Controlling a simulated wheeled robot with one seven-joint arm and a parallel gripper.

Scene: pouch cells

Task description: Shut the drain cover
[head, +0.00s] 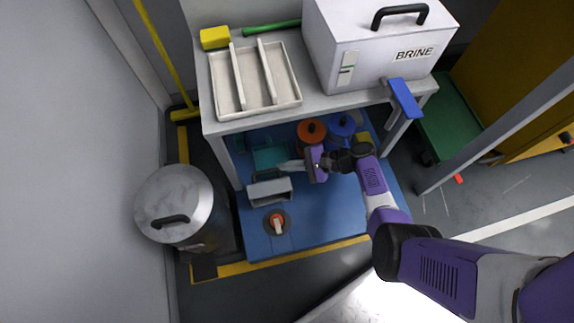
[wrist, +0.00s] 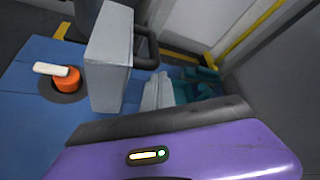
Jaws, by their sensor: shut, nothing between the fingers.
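A grey cover panel (head: 270,191) stands raised on the blue floor under the front of the bench, and I take it for the drain cover. In the wrist view it shows as a thick upright slab (wrist: 108,62) with a dark bar handle (wrist: 146,45) on its right face. My gripper (head: 283,165) is shut and empty, low beside the panel on its far side. In the wrist view my finger tips (wrist: 156,92) are just right of the panel. I cannot tell whether they touch it. Teal parts (head: 268,157) lie behind the panel, partly hidden.
An orange knob with a white lever (head: 277,224) stands in front of the panel. Orange (head: 311,127) and blue (head: 341,124) round items sit under the bench (head: 330,102). A metal bin (head: 178,195) stands left. A BRINE box (head: 370,50) and divided tray (head: 288,90) are on top.

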